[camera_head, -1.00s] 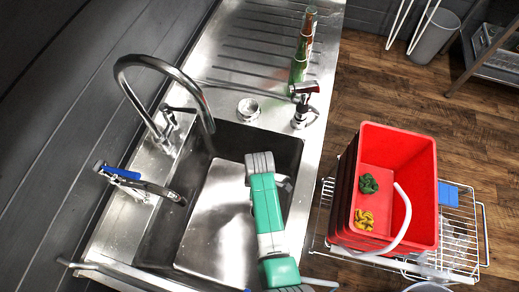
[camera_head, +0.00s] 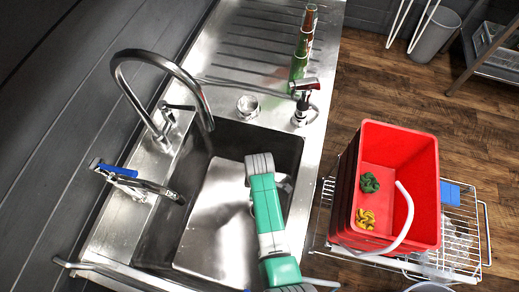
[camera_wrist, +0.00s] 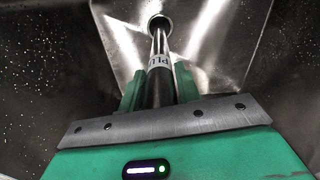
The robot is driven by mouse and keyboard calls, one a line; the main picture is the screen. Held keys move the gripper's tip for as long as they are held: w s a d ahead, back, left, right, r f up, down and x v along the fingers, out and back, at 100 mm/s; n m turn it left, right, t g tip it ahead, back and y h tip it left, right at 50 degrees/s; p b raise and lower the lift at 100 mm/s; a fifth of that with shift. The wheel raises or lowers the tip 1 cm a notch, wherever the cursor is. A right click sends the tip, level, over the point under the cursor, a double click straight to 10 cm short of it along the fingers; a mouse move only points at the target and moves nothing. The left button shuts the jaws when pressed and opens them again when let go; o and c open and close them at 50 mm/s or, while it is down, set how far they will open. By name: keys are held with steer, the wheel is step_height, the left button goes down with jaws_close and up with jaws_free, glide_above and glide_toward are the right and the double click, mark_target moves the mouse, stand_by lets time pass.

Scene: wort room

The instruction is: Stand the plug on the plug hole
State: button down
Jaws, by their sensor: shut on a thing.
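The plug (camera_wrist: 158,88) is a long, slim metal pipe with a white label that begins "PLU". My gripper (camera_wrist: 159,76) is shut on it, with a green finger on each side. In the wrist view the pipe points away from me to the round plug hole (camera_wrist: 159,21) in the sink floor. The pipe's far end overlaps the hole's near edge; I cannot tell whether it touches. In the head view my arm reaches down into the steel sink (camera_head: 215,225). There my arm hides the fingertips, and I cannot make out the plug or its hole.
A tall curved tap (camera_head: 160,60) and a blue-handled fitting (camera_head: 140,182) stand along the sink's left side. Bottles (camera_head: 299,62) and a red-topped fitting (camera_head: 303,98) stand beyond it. A red crate (camera_head: 400,150) on a wire rack is to the right.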

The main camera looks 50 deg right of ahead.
steer(key=shift+f, duration=0.25)
stand_by(0.3)
steer(key=c, duration=0.9)
jaws_free()
step_height(320, 180, up, 8)
steer(key=shift+f+p, duration=0.1)
steer(key=shift+p, duration=0.7)
